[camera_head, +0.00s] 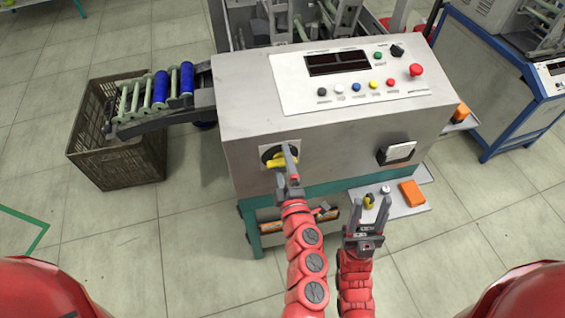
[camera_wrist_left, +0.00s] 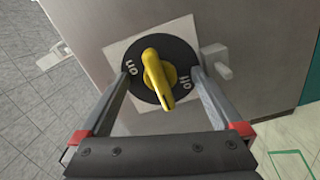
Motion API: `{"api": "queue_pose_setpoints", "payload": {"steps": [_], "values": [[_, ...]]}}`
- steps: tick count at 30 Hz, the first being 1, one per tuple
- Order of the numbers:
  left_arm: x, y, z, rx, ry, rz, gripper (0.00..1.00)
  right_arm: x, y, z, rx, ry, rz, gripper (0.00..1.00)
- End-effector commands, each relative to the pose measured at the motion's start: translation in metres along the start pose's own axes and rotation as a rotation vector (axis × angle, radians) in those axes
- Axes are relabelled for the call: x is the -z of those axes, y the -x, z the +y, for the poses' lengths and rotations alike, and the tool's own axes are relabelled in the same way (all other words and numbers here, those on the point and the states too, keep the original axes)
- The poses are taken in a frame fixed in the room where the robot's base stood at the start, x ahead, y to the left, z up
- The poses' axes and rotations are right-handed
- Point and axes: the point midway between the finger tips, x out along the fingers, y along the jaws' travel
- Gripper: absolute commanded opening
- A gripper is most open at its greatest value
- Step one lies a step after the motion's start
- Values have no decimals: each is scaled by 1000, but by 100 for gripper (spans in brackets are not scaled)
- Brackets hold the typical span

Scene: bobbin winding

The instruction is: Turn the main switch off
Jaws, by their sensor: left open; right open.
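The main switch (camera_wrist_left: 158,77) is a yellow knob on a black round dial with "on" and "off" labels, set on a pale square plate. In the left wrist view the knob's long end points down, between the two labels. In the head view the main switch (camera_head: 275,161) is on the machine's front face, partly hidden by my left gripper (camera_head: 287,158). My left gripper (camera_wrist_left: 162,76) is open, with one finger on each side of the knob; I cannot tell if they touch it. My right gripper (camera_head: 367,212) is open and empty, lower and to the right.
The grey winding machine (camera_head: 240,110) has a panel of coloured buttons (camera_head: 355,86) on top and a black-and-white rocker (camera_head: 397,153) at front right. A shelf (camera_head: 408,208) with an orange block (camera_head: 411,193) is beyond my right gripper. A crate (camera_head: 160,160) stands left.

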Motion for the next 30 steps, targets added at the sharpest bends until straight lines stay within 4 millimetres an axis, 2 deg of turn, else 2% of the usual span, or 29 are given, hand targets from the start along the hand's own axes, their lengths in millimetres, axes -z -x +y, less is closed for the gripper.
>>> {"api": "queue_pose_setpoints", "payload": {"steps": [4, 18, 22, 30], "values": [[-1, 14, 2, 2, -2, -5, 100, 1, -8, 0, 0, 0, 0, 50], [0, 83, 2, 1, -2, -1, 100, 6, -38, 2, 0, 0, 0, 50], [0, 90, 0, 0, -1, -1, 100, 7, -39, 2, 0, 0, 0, 50], [-1, 91, 0, 1, -1, -3, 100, 6, -38, 2, 0, 0, 0, 50]]}}
